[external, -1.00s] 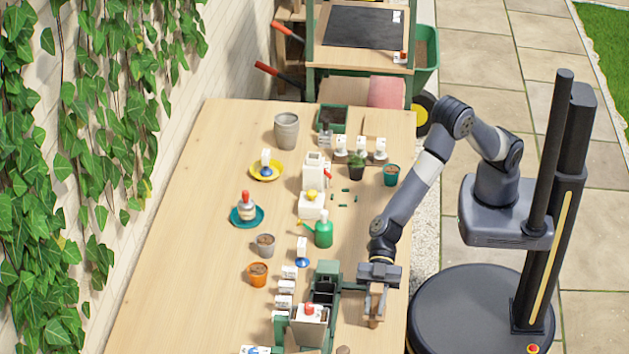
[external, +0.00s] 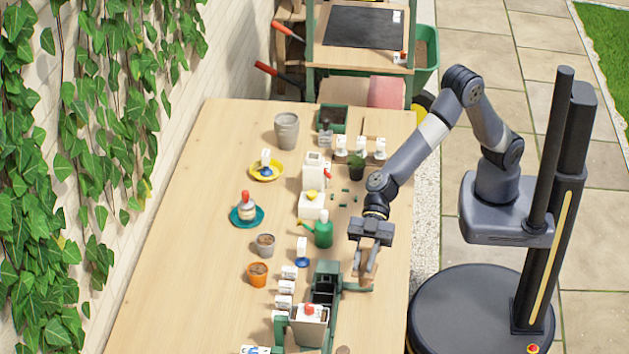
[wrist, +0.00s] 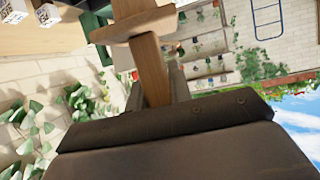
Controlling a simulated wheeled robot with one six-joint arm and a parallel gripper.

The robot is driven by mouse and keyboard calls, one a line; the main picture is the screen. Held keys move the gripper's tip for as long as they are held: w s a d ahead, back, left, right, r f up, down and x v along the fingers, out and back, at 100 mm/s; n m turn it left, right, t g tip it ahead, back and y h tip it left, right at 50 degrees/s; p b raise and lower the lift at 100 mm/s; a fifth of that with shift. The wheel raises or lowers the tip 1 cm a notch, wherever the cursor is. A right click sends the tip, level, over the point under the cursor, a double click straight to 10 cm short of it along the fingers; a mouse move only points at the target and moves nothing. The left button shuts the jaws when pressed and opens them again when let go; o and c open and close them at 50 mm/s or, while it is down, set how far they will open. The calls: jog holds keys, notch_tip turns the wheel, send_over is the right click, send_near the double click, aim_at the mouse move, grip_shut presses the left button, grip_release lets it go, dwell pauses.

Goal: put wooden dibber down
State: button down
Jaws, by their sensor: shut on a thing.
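The wooden dibber (wrist: 151,68) is a pale brown wooden shaft with a crosspiece in the wrist view. It stands between my gripper's fingers and runs up out of the top of the view. In the external view my gripper (external: 367,255) is shut on the dibber (external: 371,264), over the right side of the wooden table (external: 190,240). The dibber's lower end is above or near a green bracket (external: 357,287); I cannot tell whether they touch.
A green caddy (external: 325,280) with dark compartments is left of the bracket. The table's left part is mostly clear.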

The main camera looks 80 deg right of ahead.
jog(key=w+d+m+t+h+b, duration=0.2)
jog(key=w+d+m+t+b, duration=0.15)
jog(key=d, duration=1.35)
jog(key=w+d+m+t+h+b, duration=0.15)
jog(key=w+d+m+t, duration=0.25)
jog(key=d, duration=1.2)
notch_tip(320, 180, down, 10)
jog(key=d+b, duration=0.1)
jog(key=b, duration=0.4)
jog(key=shift+d+f, duration=0.15)
jog(key=shift+f+b, duration=0.1)
jog(key=shift+b, duration=0.2)
jog(key=c, duration=1.7)
grip_release()
jog(key=shift+f, duration=0.1)
jog(key=shift+c, duration=0.2)
jog(key=o, duration=0.5)
jog(key=shift+c, duration=0.2)
